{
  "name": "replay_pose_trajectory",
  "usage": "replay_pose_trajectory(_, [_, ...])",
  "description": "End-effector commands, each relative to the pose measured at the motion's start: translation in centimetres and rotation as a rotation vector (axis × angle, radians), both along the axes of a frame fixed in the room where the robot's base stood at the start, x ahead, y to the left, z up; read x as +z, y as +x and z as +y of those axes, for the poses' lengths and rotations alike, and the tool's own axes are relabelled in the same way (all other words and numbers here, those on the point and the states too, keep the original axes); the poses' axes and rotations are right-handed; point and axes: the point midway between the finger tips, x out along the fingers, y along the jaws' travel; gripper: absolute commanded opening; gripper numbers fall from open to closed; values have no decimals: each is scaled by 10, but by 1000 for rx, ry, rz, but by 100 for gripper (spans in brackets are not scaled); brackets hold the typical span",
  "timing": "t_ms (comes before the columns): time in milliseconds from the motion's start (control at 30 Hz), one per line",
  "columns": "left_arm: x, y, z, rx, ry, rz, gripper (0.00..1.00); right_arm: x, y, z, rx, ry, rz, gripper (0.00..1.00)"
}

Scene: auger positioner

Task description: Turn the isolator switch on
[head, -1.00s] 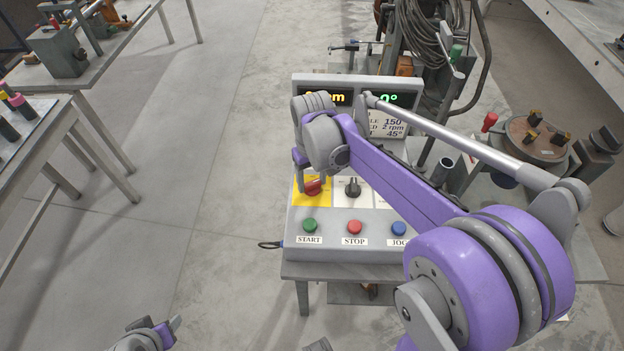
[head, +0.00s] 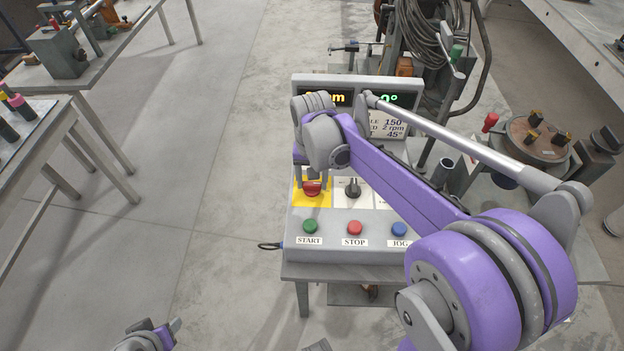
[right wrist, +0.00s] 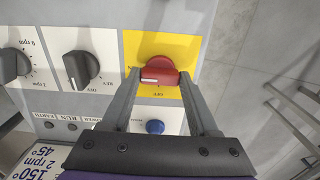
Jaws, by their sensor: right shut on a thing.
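The isolator switch is a red rotary knob (head: 312,188) on a yellow plate (head: 325,200) at the left of the grey control box. My right gripper (head: 312,180) reaches down over it. In the right wrist view, the red knob (right wrist: 160,73) sits between the two fingertips of my right gripper (right wrist: 158,80), which are shut on its grip bar. The bar lies roughly crosswise in both views. My left gripper (head: 150,338) is partly in view at the bottom edge, away from the box; its jaws cannot be made out.
A black selector knob (head: 352,188) is right of the switch. Green START (head: 310,226), red STOP (head: 354,228) and blue JOG (head: 398,228) buttons are in front. A lit display (head: 325,98) stands behind, partly hidden by my arm. The floor left of the box is clear.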

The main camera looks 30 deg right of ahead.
Motion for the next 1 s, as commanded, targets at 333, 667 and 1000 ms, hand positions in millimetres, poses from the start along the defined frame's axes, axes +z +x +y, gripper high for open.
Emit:
replay_pose_trajectory(333, [0,0,0,0,0,0,50,0,0,0,-4,0,0,64])
replay_pose_trajectory(667, [0,0,0,0,0,0,50,0,0,0,-2,0,0,90])
replay_pose_trajectory(1000, [3,1,0,0,0,-2,50,29,0,0,-1,0,0,90])
